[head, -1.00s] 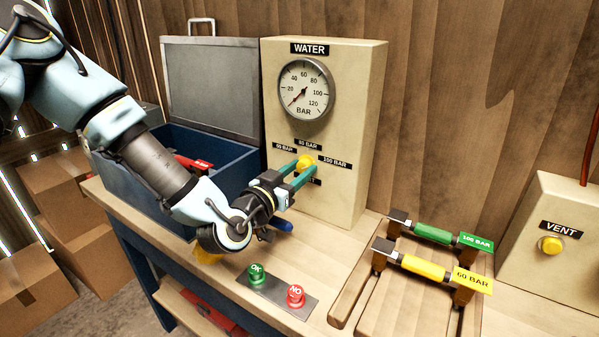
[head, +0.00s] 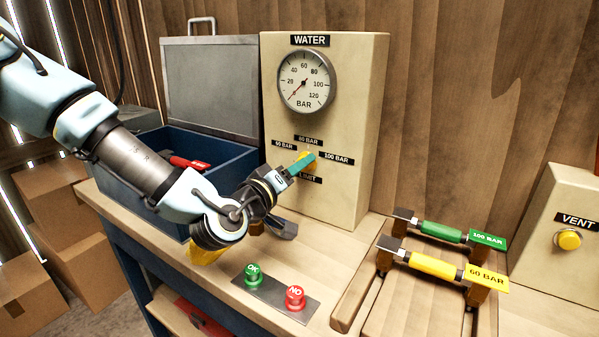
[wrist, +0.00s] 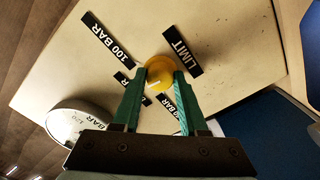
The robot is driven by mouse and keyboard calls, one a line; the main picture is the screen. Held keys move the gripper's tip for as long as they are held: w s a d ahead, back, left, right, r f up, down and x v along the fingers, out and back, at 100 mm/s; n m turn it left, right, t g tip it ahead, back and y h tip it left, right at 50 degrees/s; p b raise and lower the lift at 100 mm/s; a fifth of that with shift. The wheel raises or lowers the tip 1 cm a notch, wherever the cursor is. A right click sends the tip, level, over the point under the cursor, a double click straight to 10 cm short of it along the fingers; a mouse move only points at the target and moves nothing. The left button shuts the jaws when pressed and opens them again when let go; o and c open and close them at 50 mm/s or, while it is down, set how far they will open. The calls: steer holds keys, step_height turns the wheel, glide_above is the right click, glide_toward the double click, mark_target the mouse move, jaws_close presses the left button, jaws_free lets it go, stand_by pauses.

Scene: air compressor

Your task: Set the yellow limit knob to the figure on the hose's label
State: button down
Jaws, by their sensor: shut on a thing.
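The yellow limit knob (head: 311,165) is on the front of the beige WATER panel (head: 350,110), with labels 60 BAR at left, 80 BAR above, 100 BAR at right and LIMIT below. My gripper (head: 306,161) is shut on the knob, its green fingers on either side of it. In the wrist view the knob (wrist: 161,71) sits between the fingertips (wrist: 160,80). A small pale mark shows on it, but I cannot tell which figure it faces. On the rack lie a yellow hose piece (head: 433,265) labelled 60 BAR and a green one (head: 441,232) labelled 100 BAR.
The round gauge (head: 306,82) has its needle at the low end. A green OK button (head: 253,274) and red NO button (head: 295,297) stand in front on the bench. A blue toolbox (head: 160,200) is at left, a VENT box (head: 550,225) at right.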

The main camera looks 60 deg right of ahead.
steer(key=shift+n, duration=0.7)
steer(key=shift+c, duration=2.2)
jaws_free()
steer(key=a+b, duration=0.2)
steer(key=a, duration=0.6)
steer(key=shift+a, duration=0.3)
steer(key=shift+a+p, duration=1.1)
steer(key=shift+p, duration=1.6)
